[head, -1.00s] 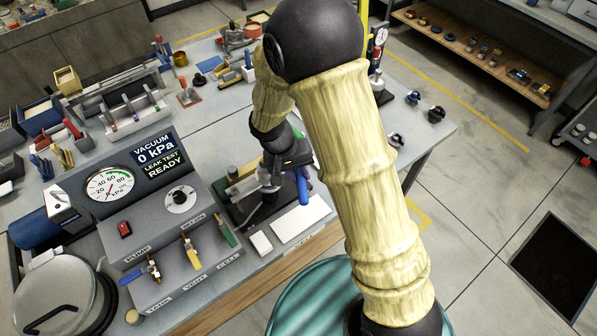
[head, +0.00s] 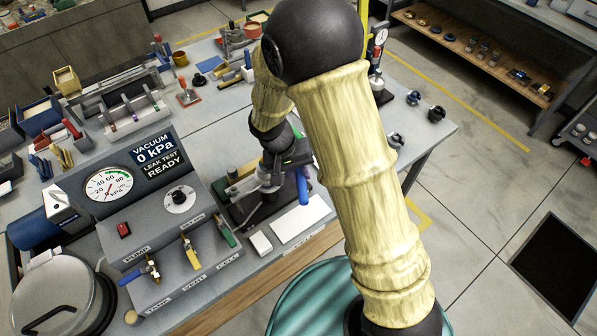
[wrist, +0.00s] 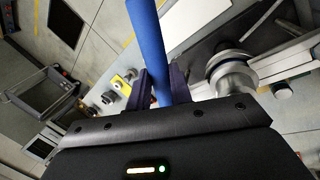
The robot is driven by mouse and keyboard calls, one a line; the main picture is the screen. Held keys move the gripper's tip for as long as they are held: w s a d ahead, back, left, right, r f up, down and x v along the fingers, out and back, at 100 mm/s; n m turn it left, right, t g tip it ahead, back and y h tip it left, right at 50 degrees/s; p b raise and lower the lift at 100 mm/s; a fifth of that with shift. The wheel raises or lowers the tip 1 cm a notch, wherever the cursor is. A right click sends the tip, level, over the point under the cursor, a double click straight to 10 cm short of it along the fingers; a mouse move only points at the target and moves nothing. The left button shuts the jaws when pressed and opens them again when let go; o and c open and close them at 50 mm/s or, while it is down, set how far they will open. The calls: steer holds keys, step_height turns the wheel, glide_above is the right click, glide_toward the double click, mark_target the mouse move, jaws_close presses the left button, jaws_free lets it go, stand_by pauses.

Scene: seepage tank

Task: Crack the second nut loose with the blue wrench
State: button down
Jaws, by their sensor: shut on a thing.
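The blue wrench (wrist: 151,40) shows as a long blue handle rising between my fingers in the wrist view. Its blue handle (head: 303,187) also shows in the head view, just right of the bench fixture. My gripper (wrist: 162,88) is shut on that handle. In the head view my gripper (head: 291,168) is low over the dark fixture (head: 243,213) at the bench's front. A round metal fitting (wrist: 232,77) with a bar stands right of the fingers in the wrist view. I cannot make out the second nut or whether the wrench's jaw is on it.
The grey control panel (head: 167,237) with valves and a gauge stands left of the fixture. A white block (head: 261,242) and a white plate (head: 300,219) lie in front. Small dark knobs (head: 436,114) sit at the bench's right end.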

steer(key=shift+f+b, duration=1)
steer(key=shift+f, duration=0.1)
steer(key=shift+d, duration=0.1)
steer(key=shift+w+d+n+t, duration=0.15)
steer(key=shift+d+n+t, duration=0.25)
steer(key=shift+d+n, duration=0.75)
steer(key=shift+w+d+n+t, duration=0.15)
steer(key=shift+w+d+n, duration=0.05)
steer(key=shift+d+n, duration=0.4)
steer(key=shift+w+d+n+t, duration=0.2)
steer(key=shift+d+n, duration=0.15)
steer(key=shift+n, duration=0.3)
steer(key=shift+w+d+n+t+y, duration=0.2)
steer(key=shift+w+d+n, duration=0.1)
steer(key=shift+d+n, duration=0.25)
steer(key=shift+w+d+n+t+y, duration=0.2)
steer(key=shift+w+d+n, duration=0.1)
steer(key=shift+d+n, duration=0.25)
